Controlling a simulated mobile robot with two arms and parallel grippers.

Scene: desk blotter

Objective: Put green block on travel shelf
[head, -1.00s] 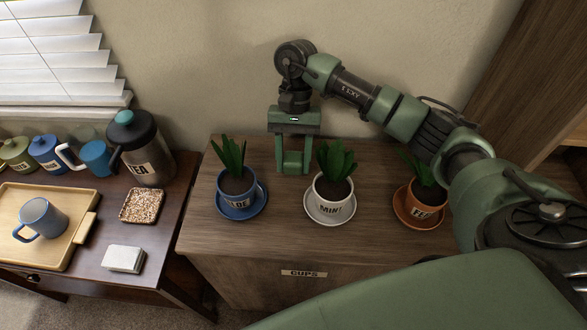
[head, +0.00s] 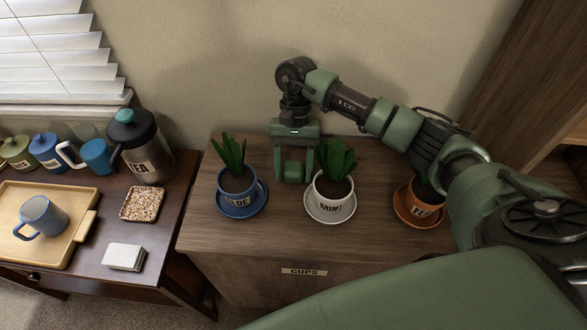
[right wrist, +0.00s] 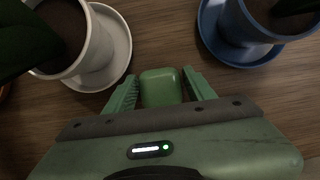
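The green block (right wrist: 161,87) stands on the wooden cabinet top between the fingers of my right gripper. In the head view my right gripper (head: 294,172) is low over the back of the cabinet, between the blue and white plant pots. In the right wrist view its fingers (right wrist: 161,92) are on either side of the block, apart, with only narrow gaps beside it. In the head view the block is largely hidden by the gripper. My left gripper is not in view. No shelf marked travel can be made out.
A wooden unit (head: 527,70) stands at the right. A side table at left holds mugs, a tray and a jug.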

